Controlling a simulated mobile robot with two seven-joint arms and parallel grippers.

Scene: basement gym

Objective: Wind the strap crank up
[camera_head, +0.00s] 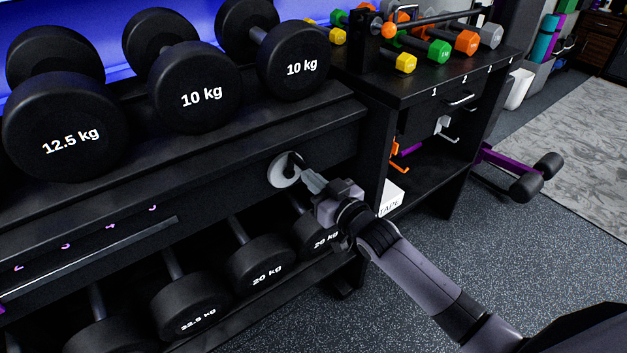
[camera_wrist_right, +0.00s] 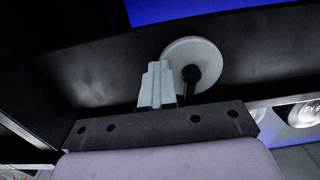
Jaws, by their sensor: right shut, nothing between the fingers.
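The strap crank (camera_head: 283,171) appears to be the pale round disc with a short dark handle on the front of the black dumbbell rack, just below the top shelf. It also shows in the right wrist view (camera_wrist_right: 203,54), its dark handle standing off the disc. My right gripper (camera_head: 305,175) reaches it from the lower right. The fingers (camera_wrist_right: 158,70) are shut with nothing between them, just beside the dark handle. I cannot tell whether they touch it. Part of the disc is hidden behind the fingers in the wrist view. My left gripper is not in view.
Large dumbbells stand above the crank, including a 10 kg one (camera_head: 293,61). More lie on the lower shelf (camera_head: 262,262). A black bench (camera_head: 430,82) with small coloured dumbbells and a white tape box (camera_head: 390,199) stand right.

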